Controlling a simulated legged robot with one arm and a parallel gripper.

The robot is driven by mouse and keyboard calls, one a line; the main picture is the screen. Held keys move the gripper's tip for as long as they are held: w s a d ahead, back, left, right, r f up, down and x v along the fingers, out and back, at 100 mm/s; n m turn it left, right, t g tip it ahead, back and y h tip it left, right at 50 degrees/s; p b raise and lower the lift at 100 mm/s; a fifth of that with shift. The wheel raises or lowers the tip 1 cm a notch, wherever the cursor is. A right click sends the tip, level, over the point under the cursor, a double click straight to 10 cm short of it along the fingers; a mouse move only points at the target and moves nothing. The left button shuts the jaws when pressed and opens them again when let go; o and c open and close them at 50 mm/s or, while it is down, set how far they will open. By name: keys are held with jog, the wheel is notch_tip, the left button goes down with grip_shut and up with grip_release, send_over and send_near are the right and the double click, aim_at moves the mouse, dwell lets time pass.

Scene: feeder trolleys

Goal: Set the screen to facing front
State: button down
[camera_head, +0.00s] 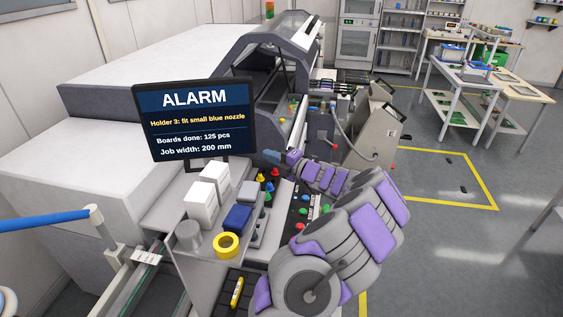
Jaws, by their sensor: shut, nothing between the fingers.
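The screen (203,119) is a dark-framed monitor on a short stand at the left of the machine. It shows "ALARM", "Holder 3: fit small blue nozzle", "Boards done: 125 pcs" and "Job width: 200 mm". Its face is turned mostly toward my camera. My arm reaches in from the lower right, grey with purple pads. My gripper (272,156) is shut and empty, just right of the screen's lower right corner. I cannot tell whether it touches the screen's edge; they look apart. The arm hides part of the panel below.
White boxes (202,205), a blue box (237,218), a yellow tape roll (227,245) and a grey cylinder (188,236) stand below the screen. Several coloured nozzles (268,184) stand near my gripper. Open floor is at right.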

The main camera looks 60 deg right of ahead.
aim_at(253, 141)
jog(key=shift+w+d+b, duration=0.15)
jog(key=shift+w+d, duration=0.5)
jog(key=shift+w, duration=0.3)
jog(key=shift+w+d+b, duration=0.15)
jog(key=shift+w+d, duration=0.5)
jog(key=shift+w, duration=0.35)
jog(key=shift+w+d+b, duration=0.15)
jog(key=shift+w+d, duration=0.5)
jog(key=shift+w, duration=0.3)
jog(key=shift+r, duration=0.1)
